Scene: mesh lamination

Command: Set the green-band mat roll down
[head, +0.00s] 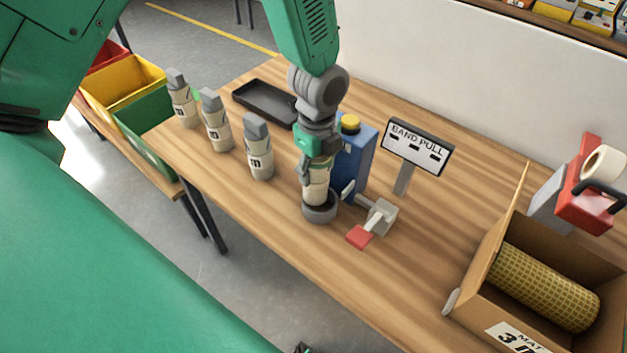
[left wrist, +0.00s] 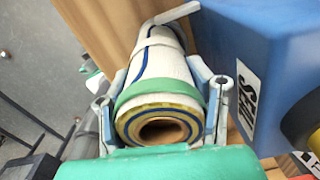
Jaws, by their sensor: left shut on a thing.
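The green-band mat roll (left wrist: 165,75) is a pale roll with blue lines, a green band near its open end and a hollow brown core. In the left wrist view it lies between the two fingers of my left gripper (left wrist: 163,105), which is shut on it. In the head view my left gripper (head: 318,160) points down and holds the roll (head: 316,188) upright. The roll's lower end is at a grey round cup (head: 320,210) on the table; whether it rests on the cup's floor is hidden.
A blue box (head: 357,160) with a yellow knob stands close to the roll. A red-ended lever (head: 362,235) is in front. A "BAND PULL" sign (head: 417,146) and a cardboard box (head: 515,235) are right.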

